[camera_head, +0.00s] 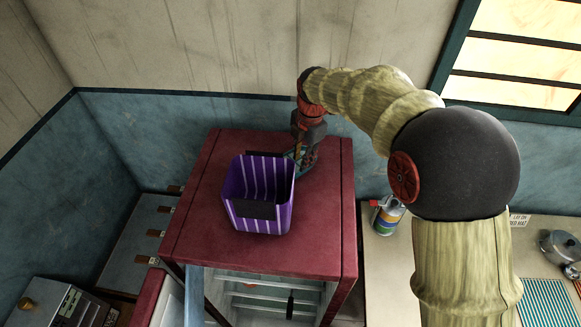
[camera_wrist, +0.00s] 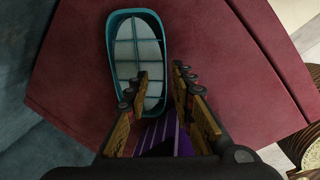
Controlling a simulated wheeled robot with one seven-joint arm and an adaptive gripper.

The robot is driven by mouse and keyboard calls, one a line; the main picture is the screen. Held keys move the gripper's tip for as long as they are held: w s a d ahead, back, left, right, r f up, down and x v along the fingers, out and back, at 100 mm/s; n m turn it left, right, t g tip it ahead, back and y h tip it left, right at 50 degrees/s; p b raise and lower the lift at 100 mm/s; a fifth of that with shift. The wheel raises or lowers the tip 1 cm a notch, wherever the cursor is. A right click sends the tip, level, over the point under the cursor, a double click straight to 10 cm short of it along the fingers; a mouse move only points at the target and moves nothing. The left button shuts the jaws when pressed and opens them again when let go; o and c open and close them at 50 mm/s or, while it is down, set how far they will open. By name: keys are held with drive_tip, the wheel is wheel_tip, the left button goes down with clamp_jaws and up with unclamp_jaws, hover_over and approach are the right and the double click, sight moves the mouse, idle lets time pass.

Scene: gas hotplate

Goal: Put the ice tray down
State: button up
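The ice tray (camera_wrist: 163,50) is a teal oblong tray with pale, grid-divided cells. It appears to lie on top of the red fridge (camera_wrist: 215,60). In the head view a small part of the tray (camera_head: 305,167) shows behind the purple basket, partly hidden by my gripper (camera_head: 308,145). In the wrist view my gripper (camera_wrist: 161,72) has its fingers apart, with the tray's right rim in the gap between them. One finger overlaps the cells and the other is outside the rim. I see no finger pressed on the rim.
A purple striped basket (camera_head: 262,220) stands on the fridge top (camera_head: 200,225), close to the tray's near side. The fridge door is open below. A spray can (camera_head: 387,216) and a metal pot (camera_head: 560,247) stand on the right counter. The fridge top's right side is clear.

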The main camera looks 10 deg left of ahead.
drive_tip(key=shift+s+a+f+p, duration=0.1)
drive_tip(key=shift+f+p, duration=0.2)
drive_tip(key=shift+f, duration=1.15)
drive_tip(key=shift+s+f+p, duration=0.1)
drive_tip(key=shift+f+p, duration=0.2)
drive_tip(key=shift+f, duration=1.1)
drive_tip(key=shift+w+f, duration=0.1)
drive_tip(key=shift+c, duration=1.1)
drive_tip(key=c, duration=0.4)
clamp_jaws()
